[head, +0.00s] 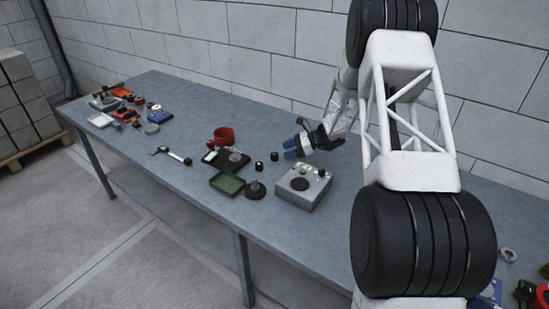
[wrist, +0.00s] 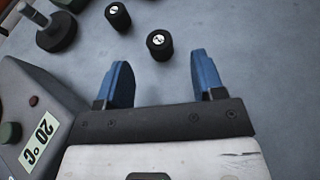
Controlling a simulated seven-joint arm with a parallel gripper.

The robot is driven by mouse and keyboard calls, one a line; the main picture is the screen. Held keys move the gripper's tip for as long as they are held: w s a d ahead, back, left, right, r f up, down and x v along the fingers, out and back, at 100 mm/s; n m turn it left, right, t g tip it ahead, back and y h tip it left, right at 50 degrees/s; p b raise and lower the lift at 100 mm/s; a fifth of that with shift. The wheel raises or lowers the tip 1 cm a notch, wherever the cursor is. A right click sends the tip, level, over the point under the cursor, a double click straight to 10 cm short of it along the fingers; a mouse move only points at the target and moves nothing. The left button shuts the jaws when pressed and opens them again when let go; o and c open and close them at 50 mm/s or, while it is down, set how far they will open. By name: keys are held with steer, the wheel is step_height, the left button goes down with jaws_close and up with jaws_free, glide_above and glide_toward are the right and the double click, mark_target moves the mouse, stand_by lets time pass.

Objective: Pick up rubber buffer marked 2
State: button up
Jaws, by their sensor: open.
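Two small black cylinders with round white labels stand upright on the grey table. The nearer rubber buffer (wrist: 159,46) lies just beyond and between my fingertips in the wrist view; it also shows in the head view (head: 274,156). The other buffer (wrist: 118,16) stands farther off to the left; it shows in the head view (head: 259,167) too. The label marks are too small to read surely, so I cannot tell which is marked 2. My gripper (wrist: 162,60) is open and empty, its blue fingers apart; it also shows in the head view (head: 291,148).
A grey box (head: 303,187) with a "20 °C" label stands close to my gripper's left in the wrist view. A dark round-based piece (head: 255,190), a green tray (head: 227,184), a black tray (head: 226,159) and a red ring (head: 224,136) lie nearby. Table right of the buffers in the wrist view is clear.

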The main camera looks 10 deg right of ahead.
mark_target(276, 154)
steer(key=shift+x, duration=2.55)
steer(key=c, duration=1)
